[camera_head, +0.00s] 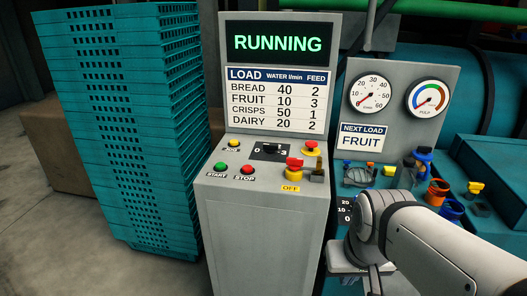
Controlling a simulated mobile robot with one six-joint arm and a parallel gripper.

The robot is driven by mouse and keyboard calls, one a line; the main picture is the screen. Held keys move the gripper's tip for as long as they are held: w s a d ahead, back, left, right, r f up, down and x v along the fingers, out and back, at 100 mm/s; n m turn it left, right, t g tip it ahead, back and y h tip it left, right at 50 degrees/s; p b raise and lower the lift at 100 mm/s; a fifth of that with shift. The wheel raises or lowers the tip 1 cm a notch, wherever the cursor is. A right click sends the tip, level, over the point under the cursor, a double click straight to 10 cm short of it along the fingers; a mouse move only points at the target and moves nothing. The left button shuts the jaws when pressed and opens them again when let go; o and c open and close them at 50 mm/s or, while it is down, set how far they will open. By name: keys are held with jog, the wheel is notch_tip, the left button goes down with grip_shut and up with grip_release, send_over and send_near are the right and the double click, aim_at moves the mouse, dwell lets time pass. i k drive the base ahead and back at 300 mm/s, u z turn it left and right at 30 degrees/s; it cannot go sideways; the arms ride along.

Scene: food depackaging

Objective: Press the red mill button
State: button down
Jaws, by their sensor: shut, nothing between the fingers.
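The grey control cabinet (255,235) stands in the middle with a sloped panel on top. It carries a flat red button (247,168) labelled STOP and a larger red mushroom button (294,163) on a yellow base above a yellow OFF tag. No label reading "mill" is legible. The display (277,43) reads RUNNING in green. My white arm reaches in from the lower right, its bend right of the cabinet and apart from the buttons. My gripper cannot be made out.
A green START button (221,166), a yellow button (233,143) and a black selector (270,148) share the panel. A tall stack of teal crates (125,120) stands left. A gauge panel (400,120) reading NEXT LOAD FRUIT and several valves stand right.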

aim_at(247, 169)
jog(key=u, duration=0.05)
jog(key=i, duration=1)
jog(key=z, duration=0.05)
